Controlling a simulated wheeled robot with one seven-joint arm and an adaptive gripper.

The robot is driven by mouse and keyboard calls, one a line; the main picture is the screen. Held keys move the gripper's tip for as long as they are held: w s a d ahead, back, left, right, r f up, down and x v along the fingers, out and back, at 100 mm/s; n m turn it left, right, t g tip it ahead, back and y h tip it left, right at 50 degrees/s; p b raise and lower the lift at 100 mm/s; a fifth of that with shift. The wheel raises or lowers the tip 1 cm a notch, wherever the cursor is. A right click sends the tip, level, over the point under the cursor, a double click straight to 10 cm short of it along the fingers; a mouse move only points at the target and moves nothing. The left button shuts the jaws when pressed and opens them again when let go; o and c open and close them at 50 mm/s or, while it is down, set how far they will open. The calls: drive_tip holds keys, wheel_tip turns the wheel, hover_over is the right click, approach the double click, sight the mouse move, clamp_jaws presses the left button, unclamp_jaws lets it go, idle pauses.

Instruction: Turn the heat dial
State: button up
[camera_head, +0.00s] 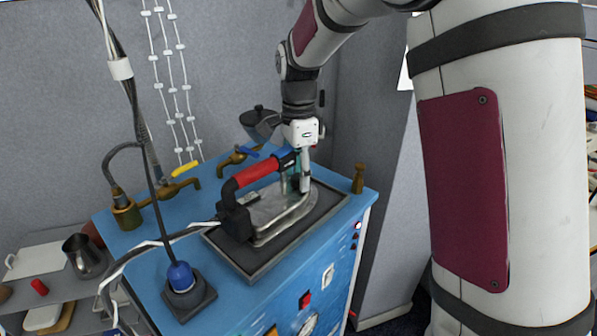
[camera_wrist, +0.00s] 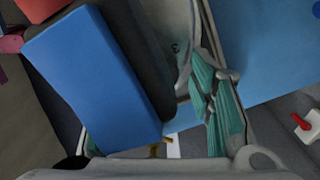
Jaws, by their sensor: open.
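A steam iron with a red and black handle (camera_head: 257,173) and a silver body (camera_head: 283,214) lies on a dark tray on the blue workstation. The blue front end of its handle (camera_head: 288,158) is beside my gripper (camera_head: 299,182), and it fills the left of the wrist view (camera_wrist: 95,75). My gripper is open and points down at the iron's front end. One teal-padded finger (camera_wrist: 214,95) shows right of the blue part; the other is mostly hidden. I cannot make out contact. I cannot tell which part is the heat dial; the front panel carries a pale knob (camera_head: 328,275).
The dark tray (camera_head: 253,275) has a raised rim. Brass taps (camera_head: 236,160) stand behind the iron and a brass post (camera_head: 358,179) to its right. A blue-topped plug (camera_head: 181,277) with a cable stands front left. A red switch (camera_head: 305,299) is on the panel.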

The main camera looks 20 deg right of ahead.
sight(298, 177)
clamp_jaws()
drive_tip(key=shift+n, duration=0.5)
drive_tip(key=shift+n+p, duration=0.35)
drive_tip(key=shift+n, duration=2.05)
unclamp_jaws()
drive_tip(key=shift+r, duration=0.15)
wheel_tip(298, 177, up, 12)
